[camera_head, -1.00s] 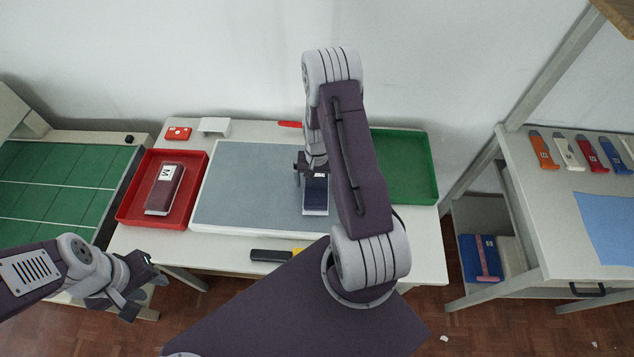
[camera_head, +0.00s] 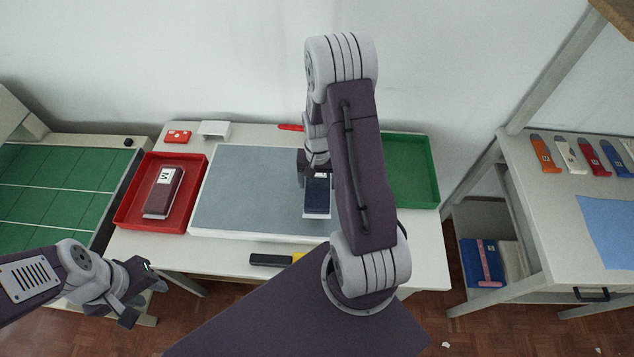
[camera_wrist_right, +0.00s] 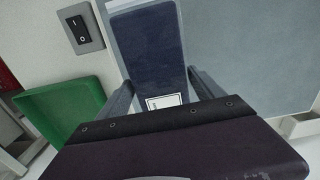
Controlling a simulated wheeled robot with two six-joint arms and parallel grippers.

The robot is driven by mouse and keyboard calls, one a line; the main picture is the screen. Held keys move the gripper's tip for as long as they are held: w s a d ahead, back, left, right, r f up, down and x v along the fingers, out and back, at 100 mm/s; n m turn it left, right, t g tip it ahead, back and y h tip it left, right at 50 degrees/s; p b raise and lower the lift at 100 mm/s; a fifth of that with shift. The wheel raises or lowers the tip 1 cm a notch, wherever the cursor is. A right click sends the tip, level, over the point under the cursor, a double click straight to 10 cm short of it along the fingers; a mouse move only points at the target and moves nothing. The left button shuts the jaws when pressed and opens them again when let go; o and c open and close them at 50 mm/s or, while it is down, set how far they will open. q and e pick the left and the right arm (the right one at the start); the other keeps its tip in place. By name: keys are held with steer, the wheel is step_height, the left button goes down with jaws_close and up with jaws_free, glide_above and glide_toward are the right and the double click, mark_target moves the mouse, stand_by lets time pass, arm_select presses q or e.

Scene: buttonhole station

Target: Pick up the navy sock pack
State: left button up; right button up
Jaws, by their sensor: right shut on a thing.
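The navy sock pack (camera_head: 317,197) is a dark blue flat pack with a white label, over the right part of the grey mat (camera_head: 250,185). My right gripper (camera_head: 314,172) is shut on its far, labelled end. In the right wrist view the pack (camera_wrist_right: 152,45) lies between the two fingers of my right gripper (camera_wrist_right: 163,90). I cannot tell for sure how far it is above the mat. My left gripper (camera_head: 142,290) is open and empty at the lower left, in front of the table.
A red tray (camera_head: 127,212) holding a maroon pack (camera_head: 163,195) stands left of the mat, and a green tray (camera_head: 428,180) right of it, partly behind my right arm. A black-and-yellow tool (camera_head: 270,260) lies at the front edge. A switch (camera_wrist_right: 80,28) shows in the wrist view.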

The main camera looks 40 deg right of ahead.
steer(key=s+a+r, duration=0.1)
steer(key=s+r, duration=0.1)
steer(key=s+a+r, duration=0.1)
steer(key=s+a, duration=0.1)
steer(key=s, duration=0.1)
steer(key=s+a+r, duration=0.1)
steer(key=s+r, duration=0.1)
steer(key=s, duration=0.1)
steer(key=shift+a+r+b, duration=0.3)
steer(key=shift+a+b, duration=0.05)
steer(key=shift+b, duration=0.05)
